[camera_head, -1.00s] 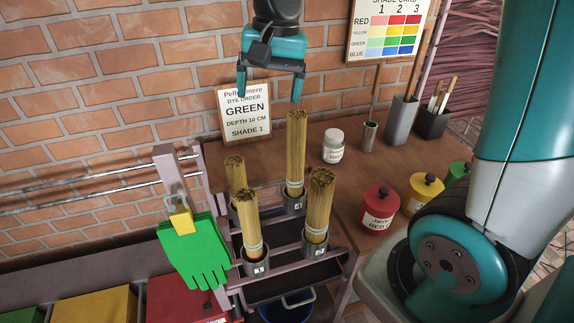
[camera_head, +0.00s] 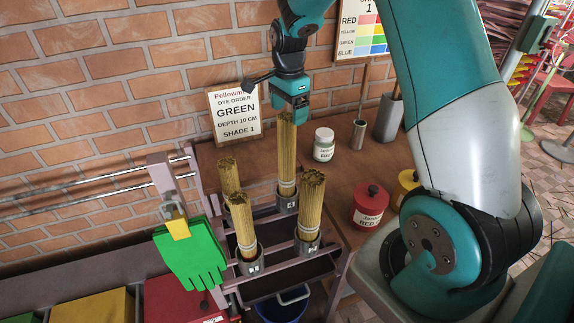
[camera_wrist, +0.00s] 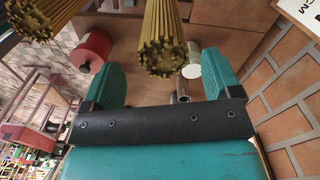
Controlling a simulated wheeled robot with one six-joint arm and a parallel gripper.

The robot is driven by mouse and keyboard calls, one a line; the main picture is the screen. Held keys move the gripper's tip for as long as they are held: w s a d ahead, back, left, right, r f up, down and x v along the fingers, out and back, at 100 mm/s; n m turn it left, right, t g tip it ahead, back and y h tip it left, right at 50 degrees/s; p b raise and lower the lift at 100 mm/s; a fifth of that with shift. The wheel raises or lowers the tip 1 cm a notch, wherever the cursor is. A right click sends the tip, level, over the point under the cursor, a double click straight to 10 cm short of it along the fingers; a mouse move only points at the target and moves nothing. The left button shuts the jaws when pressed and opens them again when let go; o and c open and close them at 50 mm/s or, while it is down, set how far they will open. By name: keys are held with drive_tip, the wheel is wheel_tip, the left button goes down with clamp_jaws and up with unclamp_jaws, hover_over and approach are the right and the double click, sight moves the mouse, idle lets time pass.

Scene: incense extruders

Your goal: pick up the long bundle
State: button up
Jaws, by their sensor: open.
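The long bundle (camera_head: 286,155) of tan incense sticks stands upright in the back right cup (camera_head: 287,202) of a rack and reaches higher than the others. My gripper (camera_head: 291,108) is right above its top, pointing down, with its fingers seen edge-on. In the wrist view my gripper (camera_wrist: 160,78) is open and empty. The bundle's end (camera_wrist: 164,55) faces the camera, in line with the gap between the two teal fingers. I cannot tell whether the fingertips reach past its top.
Other bundles stand in the rack at front left (camera_head: 242,220), front right (camera_head: 311,203) and back left (camera_head: 229,176). A white-lidded jar (camera_head: 324,146) and a red jar (camera_head: 370,206) are to the right. An order sign (camera_head: 234,115) leans on the brick wall. A green glove (camera_head: 191,253) hangs at left.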

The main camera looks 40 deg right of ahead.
sight(287, 126)
drive_tip(key=f+p, duration=0.1)
drive_tip(key=f, duration=0.4)
drive_tip(key=shift+w+f+p, duration=0.2)
drive_tip(key=shift+f+p, duration=0.1)
drive_tip(key=shift+p, duration=0.1)
drive_tip(key=c, duration=1.5)
